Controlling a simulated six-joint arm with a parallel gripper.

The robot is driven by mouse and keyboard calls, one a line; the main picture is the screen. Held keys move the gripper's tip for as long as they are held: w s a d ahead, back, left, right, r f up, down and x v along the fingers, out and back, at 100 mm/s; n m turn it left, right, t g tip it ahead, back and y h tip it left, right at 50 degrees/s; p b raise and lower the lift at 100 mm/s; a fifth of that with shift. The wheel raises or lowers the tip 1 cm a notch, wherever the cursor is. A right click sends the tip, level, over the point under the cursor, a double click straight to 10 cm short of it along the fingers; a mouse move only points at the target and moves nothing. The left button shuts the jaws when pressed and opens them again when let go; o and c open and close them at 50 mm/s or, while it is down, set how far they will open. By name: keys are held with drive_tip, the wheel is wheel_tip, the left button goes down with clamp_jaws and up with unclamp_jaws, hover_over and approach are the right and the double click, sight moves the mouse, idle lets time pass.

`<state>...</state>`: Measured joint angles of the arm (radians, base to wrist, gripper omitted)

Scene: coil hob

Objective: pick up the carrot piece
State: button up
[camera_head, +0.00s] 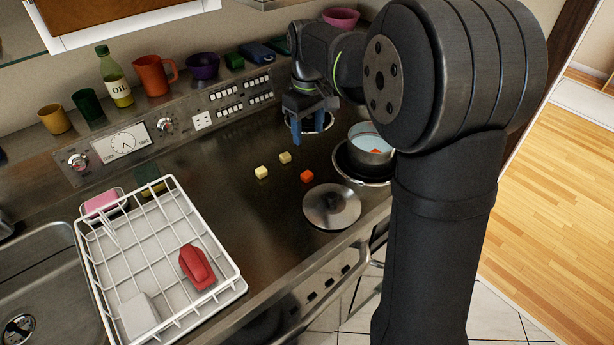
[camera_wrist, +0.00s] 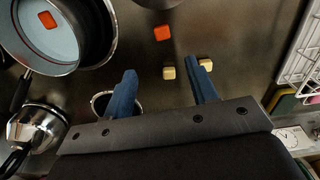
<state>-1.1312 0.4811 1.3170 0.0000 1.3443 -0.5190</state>
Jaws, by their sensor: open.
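An orange carrot piece (camera_head: 307,176), a small cube, lies on the dark steel hob top. In the wrist view the carrot piece (camera_wrist: 162,33) is ahead of my fingertips, roughly between their lines. A second orange piece (camera_head: 375,151) is inside the pot (camera_head: 368,157) with pale blue contents; it also shows in the wrist view (camera_wrist: 47,20). My gripper (camera_head: 308,127) has blue fingers spread apart with nothing between them, above the hob and farther back than the loose carrot piece. The fingers also show in the wrist view (camera_wrist: 161,72).
Two pale yellow cubes (camera_head: 261,172) (camera_head: 285,157) lie close to the carrot piece; one is by a fingertip in the wrist view. A round metal disc (camera_head: 332,207) lies in front. A white dish rack (camera_head: 238,287) stands left. A small silver pot (camera_wrist: 38,128) shows in the wrist view.

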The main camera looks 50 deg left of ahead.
hover_over(307, 173)
wheel_tip(307, 173, down, 8)
drive_tip(key=shift+w+f, duration=0.1)
drive_tip(key=shift+w, duration=0.05)
drive_tip(key=shift+s+d+f, duration=0.1)
drive_tip(key=shift+f, duration=1.2)
drive_tip(key=shift+s+f, duration=0.1)
drive_tip(key=shift+f, duration=1.2)
drive_tip(key=c, duration=1)
drive_tip(key=shift+c, duration=0.2)
drive_tip(key=shift+r, duration=0.1)
drive_tip(key=shift+r, duration=0.6)
wheel_tip(307, 173, up, 3)
drive_tip(key=shift+f, duration=0.1)
drive_tip(key=w+d+r, duration=0.6)
drive_tip(key=d+r, duration=0.1)
drive_tip(key=d, duration=0.3)
